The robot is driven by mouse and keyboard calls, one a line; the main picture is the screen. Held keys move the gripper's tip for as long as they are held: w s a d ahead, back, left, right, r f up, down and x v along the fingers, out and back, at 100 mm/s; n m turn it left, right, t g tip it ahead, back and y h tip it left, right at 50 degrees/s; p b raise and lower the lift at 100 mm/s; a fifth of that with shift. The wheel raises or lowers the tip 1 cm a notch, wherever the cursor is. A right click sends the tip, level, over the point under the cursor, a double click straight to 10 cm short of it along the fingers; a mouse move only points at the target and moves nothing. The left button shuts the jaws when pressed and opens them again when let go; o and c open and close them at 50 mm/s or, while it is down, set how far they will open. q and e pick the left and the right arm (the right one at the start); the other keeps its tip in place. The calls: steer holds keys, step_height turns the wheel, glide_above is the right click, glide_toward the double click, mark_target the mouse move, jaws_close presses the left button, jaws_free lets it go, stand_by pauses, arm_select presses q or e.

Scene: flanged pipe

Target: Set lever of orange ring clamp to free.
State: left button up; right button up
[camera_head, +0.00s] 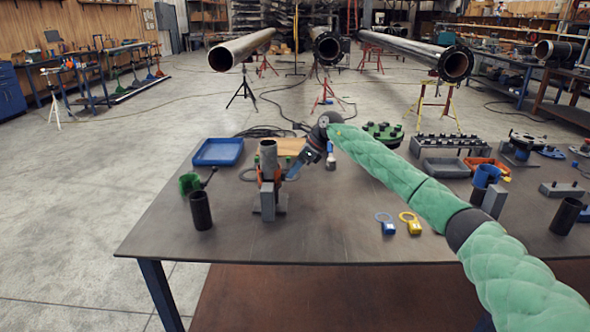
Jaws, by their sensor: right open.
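The orange ring clamp (260,178) sits around an upright grey pipe (268,156) on a stand at the left-centre of the table. A grey block (267,204) in front hides part of the clamp and stand. My right arm, in a green sleeve, reaches in from the right. My right gripper (293,173) is open, its tips just right of the clamp and close to it. I cannot tell whether it touches the clamp. The clamp's lever is not clear at this size and may be behind the gripper. My left gripper is not in view.
A green clamp (189,184) on a dark pipe (200,210) stands to the left. A blue tray (218,152) lies behind. Blue (388,226) and yellow (412,225) tags lie to the right. The table's front middle is clear. A blue clamp (486,175) stands farther right.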

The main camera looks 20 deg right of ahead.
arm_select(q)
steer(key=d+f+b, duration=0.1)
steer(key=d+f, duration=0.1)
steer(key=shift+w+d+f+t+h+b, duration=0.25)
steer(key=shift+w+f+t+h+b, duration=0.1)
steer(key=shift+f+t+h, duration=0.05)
arm_select(e)
steer(key=v, duration=0.7)
steer(key=shift+d+r, duration=0.2)
steer(key=shift+r, duration=0.1)
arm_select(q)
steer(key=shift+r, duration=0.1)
